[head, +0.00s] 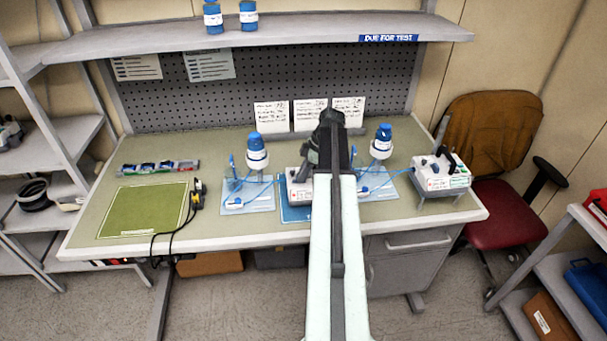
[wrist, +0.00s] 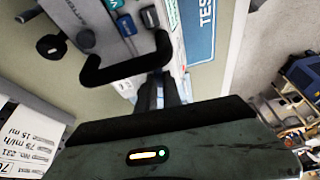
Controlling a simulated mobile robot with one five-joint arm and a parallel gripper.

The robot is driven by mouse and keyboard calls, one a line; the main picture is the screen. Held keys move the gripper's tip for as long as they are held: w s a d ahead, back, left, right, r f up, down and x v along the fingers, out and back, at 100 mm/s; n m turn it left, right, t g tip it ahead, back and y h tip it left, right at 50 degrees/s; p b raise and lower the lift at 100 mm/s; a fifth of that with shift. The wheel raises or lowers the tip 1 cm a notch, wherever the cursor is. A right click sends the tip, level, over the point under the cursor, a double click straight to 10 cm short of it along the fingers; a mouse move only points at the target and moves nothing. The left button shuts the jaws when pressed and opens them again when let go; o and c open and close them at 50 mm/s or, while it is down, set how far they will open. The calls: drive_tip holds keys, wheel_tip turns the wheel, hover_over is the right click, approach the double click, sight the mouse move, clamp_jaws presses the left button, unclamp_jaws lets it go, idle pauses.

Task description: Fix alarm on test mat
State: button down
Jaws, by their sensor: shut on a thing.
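The blue test mat (head: 292,214) lies at the middle of the bench, partly under a pale grey infusion pump (head: 299,190). Its white lettering, partly readable as "TES", shows on the mat in the wrist view (wrist: 203,25). My gripper (head: 327,150) is over this pump, and my arm hides its right part in the head view. In the wrist view my gripper (wrist: 160,95) is shut on the pump's black handle (wrist: 125,68). The pump's top (wrist: 120,25) shows a few coloured controls. Whether the pump rests on the mat or is slightly raised, I cannot tell. No alarm light is clear.
Another pump (head: 440,174) is at the right end. A green mat (head: 145,210) lies bare at left, beside a dark device with cables (head: 196,195). A shelf (head: 270,35) hangs above.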

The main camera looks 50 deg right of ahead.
drive_tip(key=m, duration=0.2)
drive_tip(key=m+t+h, duration=0.1)
drive_tip(key=m, duration=0.1)
drive_tip(key=shift+s+a, duration=0.1)
drive_tip(key=shift+a, duration=0.1)
drive_tip(key=m+h, duration=0.2)
drive_tip(key=m, duration=0.2)
drive_tip(key=shift+m, duration=0.3)
drive_tip(key=m+h, duration=0.1)
drive_tip(key=m, duration=0.3)
drive_tip(key=shift+a+h, duration=0.1)
drive_tip(key=shift+h, duration=0.3)
drive_tip(key=shift+m+g+h, duration=0.3)
drive_tip(key=shift+m+h, duration=0.4)
drive_tip(key=shift+m, duration=1.5)
drive_tip(key=c, duration=1.5)
unclamp_jaws()
